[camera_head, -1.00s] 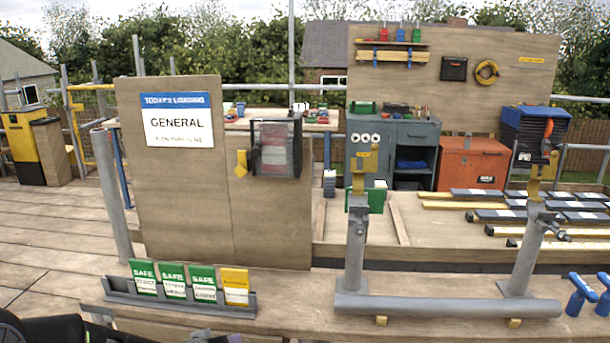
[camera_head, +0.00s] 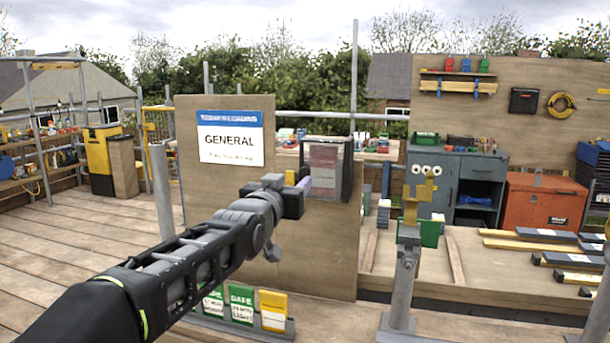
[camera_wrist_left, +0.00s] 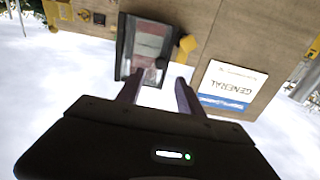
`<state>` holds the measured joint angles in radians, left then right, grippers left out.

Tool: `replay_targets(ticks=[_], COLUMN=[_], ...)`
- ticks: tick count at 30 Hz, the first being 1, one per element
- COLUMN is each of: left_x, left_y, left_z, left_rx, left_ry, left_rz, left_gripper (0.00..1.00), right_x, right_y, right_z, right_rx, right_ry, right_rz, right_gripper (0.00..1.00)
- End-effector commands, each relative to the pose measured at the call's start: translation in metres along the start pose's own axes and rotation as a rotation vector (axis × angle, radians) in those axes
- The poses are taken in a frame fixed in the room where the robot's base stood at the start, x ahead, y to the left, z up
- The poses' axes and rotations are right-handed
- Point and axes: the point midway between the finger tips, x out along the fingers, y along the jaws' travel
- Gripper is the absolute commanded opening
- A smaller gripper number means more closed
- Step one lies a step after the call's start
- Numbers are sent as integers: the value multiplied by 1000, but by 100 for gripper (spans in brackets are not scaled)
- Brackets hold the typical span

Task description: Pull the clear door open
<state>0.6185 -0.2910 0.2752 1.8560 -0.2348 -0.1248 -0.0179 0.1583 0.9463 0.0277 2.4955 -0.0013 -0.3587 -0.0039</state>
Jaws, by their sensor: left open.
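The clear door (camera_head: 325,165) is the see-through front of a dark-framed case on the upright wooden board. A pinkish-red and grey panel shows through it. It also shows in the left wrist view (camera_wrist_left: 150,45), upside down, and looks shut. A yellow piece (camera_wrist_left: 187,43) sits beside the case's edge; in the head view it is partly hidden behind my gripper. My left gripper (camera_head: 303,184) reaches in front of the board, by the case's left edge. In the left wrist view its two fingers (camera_wrist_left: 156,90) are apart with nothing between them. My right gripper is out of view.
A white and blue GENERAL sign (camera_head: 231,138) is on the board left of the case. Green and yellow cards (camera_head: 242,304) stand in a rack below my left arm. A grey post stand (camera_head: 405,280) with a yellow top rises at the right.

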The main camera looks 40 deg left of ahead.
Motion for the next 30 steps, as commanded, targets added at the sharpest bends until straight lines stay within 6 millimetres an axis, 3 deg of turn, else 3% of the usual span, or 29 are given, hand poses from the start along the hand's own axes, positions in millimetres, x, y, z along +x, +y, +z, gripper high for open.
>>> replay_targets(ticks=[15,26,30], left_x=[68,74,73], left_y=[-1,0,0], left_z=[-2,1,1], left_rx=[-3,-1,-1], left_ry=[-2,-1,-1], left_rz=[0,0,0], left_gripper=[44,44,32], right_x=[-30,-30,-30], right_y=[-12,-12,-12], right_z=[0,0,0], right_rx=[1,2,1], right_ry=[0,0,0], right_rz=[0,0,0], right_gripper=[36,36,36])
